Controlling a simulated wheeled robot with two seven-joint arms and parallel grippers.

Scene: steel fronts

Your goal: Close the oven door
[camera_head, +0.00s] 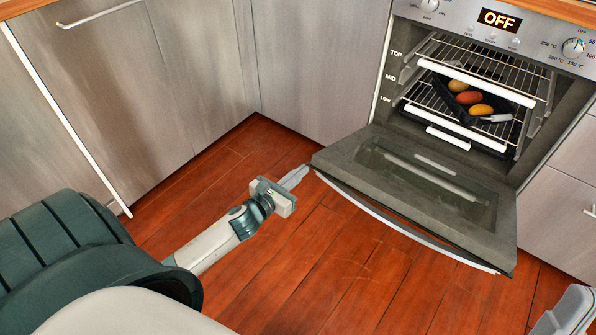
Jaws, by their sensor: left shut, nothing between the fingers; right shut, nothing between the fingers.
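The oven (385,105) stands at the upper right. Its door (352,152) is hinged at the bottom and hangs wide open, lowered out over the floor. The glass window faces up, and a long handle (390,221) runs along the door's front edge. My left gripper (294,177) is shut and empty, just left of the door's near left corner. Whether its tips touch the door I cannot tell. A grey part of my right arm shows in the bottom right corner; its fingertips are not visible.
Inside the oven, a dark tray (437,101) holds three orange and red food items (467,98) on a wire rack. An upper rack (480,60) is above. Steel cabinets (190,70) line the left and back. The wooden floor (310,260) before the door is clear.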

